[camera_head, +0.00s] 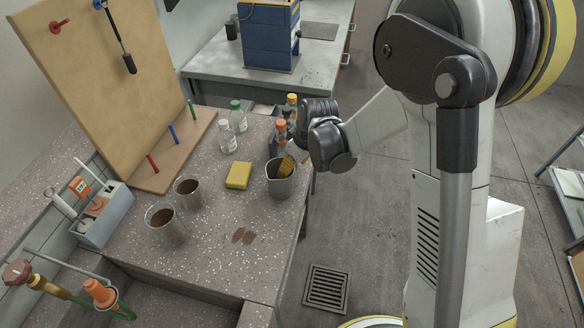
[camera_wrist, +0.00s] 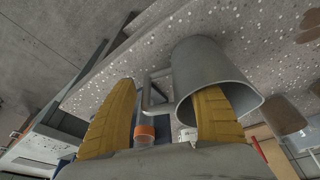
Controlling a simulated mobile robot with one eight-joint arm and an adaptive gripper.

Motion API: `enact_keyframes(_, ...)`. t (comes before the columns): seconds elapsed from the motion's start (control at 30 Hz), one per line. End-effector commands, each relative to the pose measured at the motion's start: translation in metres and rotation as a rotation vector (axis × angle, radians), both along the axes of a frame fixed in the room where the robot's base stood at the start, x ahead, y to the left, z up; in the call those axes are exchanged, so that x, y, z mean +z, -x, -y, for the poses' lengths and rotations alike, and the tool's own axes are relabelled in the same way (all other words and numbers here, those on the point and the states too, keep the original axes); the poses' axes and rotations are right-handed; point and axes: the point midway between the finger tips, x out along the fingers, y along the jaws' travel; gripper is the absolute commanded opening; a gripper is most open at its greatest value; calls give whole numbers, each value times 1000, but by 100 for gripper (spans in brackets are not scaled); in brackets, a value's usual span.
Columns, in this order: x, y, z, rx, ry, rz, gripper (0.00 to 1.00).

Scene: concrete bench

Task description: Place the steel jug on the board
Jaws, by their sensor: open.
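The steel jug (camera_head: 281,184) stands upright near the right edge of the bench. In the wrist view the jug (camera_wrist: 203,62) shows its open mouth, with its handle (camera_wrist: 150,95) on the left. My gripper (camera_wrist: 167,88) is open: one yellow finger reaches into the jug's mouth, and the other is outside, beyond the handle. Whether either finger touches the jug I cannot tell. In the head view my gripper (camera_head: 289,163) comes from the right, its yellow finger at the jug's rim. A tan wooden board (camera_head: 98,75) with pegs leans upright on a wooden base (camera_head: 176,150) at left.
A yellow sponge (camera_head: 238,175) lies left of the jug. Two brown-filled cups (camera_head: 166,228) and a brown stain (camera_head: 244,236) are nearer. Clear bottles (camera_head: 227,137) and orange-capped bottles (camera_head: 281,130) stand behind. A grey caddy (camera_head: 103,215) is at left. The front middle bench is mostly clear.

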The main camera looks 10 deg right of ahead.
Motion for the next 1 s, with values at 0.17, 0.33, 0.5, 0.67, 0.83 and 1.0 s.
enact_keyframes(0.17, 43, 11, 8, -2, 0, 0, 61)
enact_keyframes(0.33, 78, 19, 15, 0, 0, 0, 61)
enact_keyframes(0.5, 99, 25, 19, -1, 0, 0, 61)
enact_keyframes(0.67, 105, 27, 21, -1, 0, 0, 61)
enact_keyframes(0.83, 126, 37, 30, -56, -4, 17, 61)
enact_keyframes(1.0, 179, 75, 57, -232, -21, 73, 61)
